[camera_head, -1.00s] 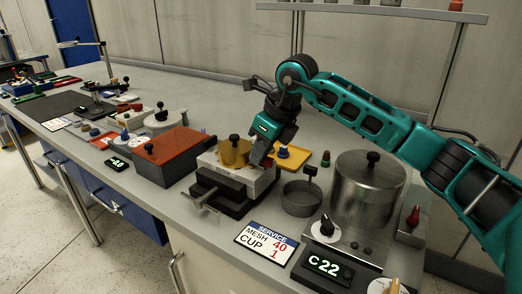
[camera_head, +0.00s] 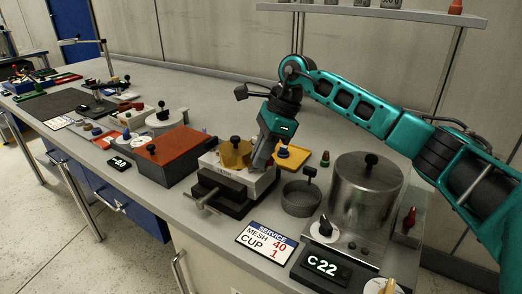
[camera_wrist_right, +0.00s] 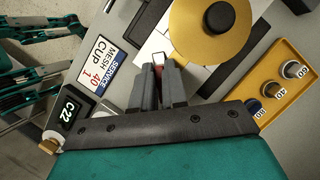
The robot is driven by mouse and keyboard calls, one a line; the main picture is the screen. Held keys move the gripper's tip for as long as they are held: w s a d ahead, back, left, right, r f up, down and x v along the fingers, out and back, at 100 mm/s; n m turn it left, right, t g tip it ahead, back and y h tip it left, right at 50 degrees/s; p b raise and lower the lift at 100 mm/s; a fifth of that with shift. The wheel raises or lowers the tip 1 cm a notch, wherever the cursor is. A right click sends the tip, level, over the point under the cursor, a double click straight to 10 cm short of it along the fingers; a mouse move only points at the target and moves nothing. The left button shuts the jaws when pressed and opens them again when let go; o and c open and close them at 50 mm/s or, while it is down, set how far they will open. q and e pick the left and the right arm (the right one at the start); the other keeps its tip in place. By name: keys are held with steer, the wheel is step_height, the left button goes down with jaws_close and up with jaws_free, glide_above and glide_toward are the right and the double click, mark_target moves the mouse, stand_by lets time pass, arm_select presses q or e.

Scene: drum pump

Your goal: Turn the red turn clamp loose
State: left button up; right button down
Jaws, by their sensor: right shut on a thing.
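The red turn clamp (camera_wrist_right: 158,58) shows as a small red piece between the fingertips of my right gripper (camera_wrist_right: 160,78) in the right wrist view; most of it is hidden by the fingers. In the head view, my right gripper (camera_head: 262,162) points down at the right side of the brass-coloured round part (camera_head: 235,153), and the clamp is hidden there. The brass part, with its black knob, sits on the light block (camera_head: 250,185) in the dark vise (camera_head: 222,198). It also shows in the wrist view (camera_wrist_right: 190,30), beside the fingers. My left gripper is not seen.
A yellow tray (camera_head: 301,164) with small knobs lies just right of the gripper. A dark cup (camera_head: 300,198) and a steel drum (camera_head: 368,195) stand further right. A red-topped box (camera_head: 160,146) stands left. A service card (camera_head: 266,240) lies in front.

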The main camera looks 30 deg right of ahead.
steer(key=shift+n+g, duration=0.3)
steer(key=shift+n, duration=0.7)
steer(key=n+g, duration=0.1)
steer(key=n, duration=0.3)
steer(key=shift+s+g, duration=0.1)
steer(key=shift+g, duration=0.3)
steer(key=shift+n, duration=0.8)
steer(key=shift+s+n+g+h, duration=0.1)
steer(key=shift+n+g+h, duration=0.2)
steer(key=shift+n+g, duration=0.15)
steer(key=shift+n, duration=0.25)
steer(key=c, duration=1.2)
jaws_free()
steer(key=shift+o, duration=0.2)
